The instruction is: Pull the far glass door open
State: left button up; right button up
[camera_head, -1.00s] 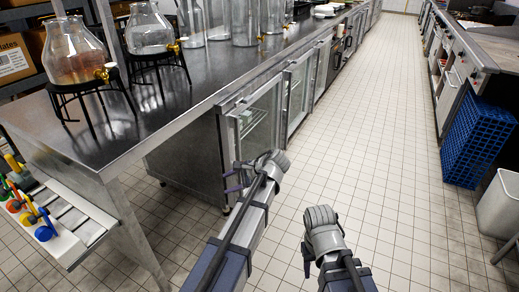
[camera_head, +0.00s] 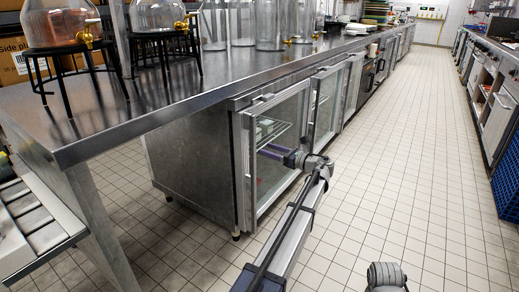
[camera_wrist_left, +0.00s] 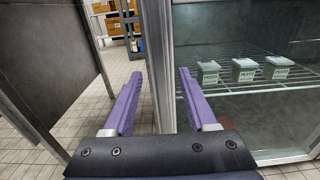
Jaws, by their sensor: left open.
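A row of framed glass doors runs along the counter front in the head view. The nearest glass door (camera_head: 279,165) has a metal frame and shows wire shelving inside; a farther glass door (camera_head: 325,105) stands beyond it. Both look shut or nearly so. My left gripper (camera_head: 268,151) is open in front of the nearest door. In the left wrist view, its purple fingers (camera_wrist_left: 160,92) lie either side of a grey vertical frame post (camera_wrist_left: 159,50); I cannot tell whether they touch it. My right gripper is not in view; only part of that arm shows.
A steel counter (camera_head: 180,92) with glass dispensers on stands lies above the doors. Labelled tubs (camera_wrist_left: 243,69) sit on a wire shelf behind glass. The tiled aisle (camera_head: 405,150) is clear. A blue crate (camera_head: 507,180) stands at the right edge.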

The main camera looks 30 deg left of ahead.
aim_at(255, 145)
pick_arm(q)
jog(key=shift+w+a, duration=0.15)
jog(key=shift+a, duration=1.8)
jog(key=shift+w+a, duration=0.1)
jog(key=shift+a, duration=1.85)
grip_shut()
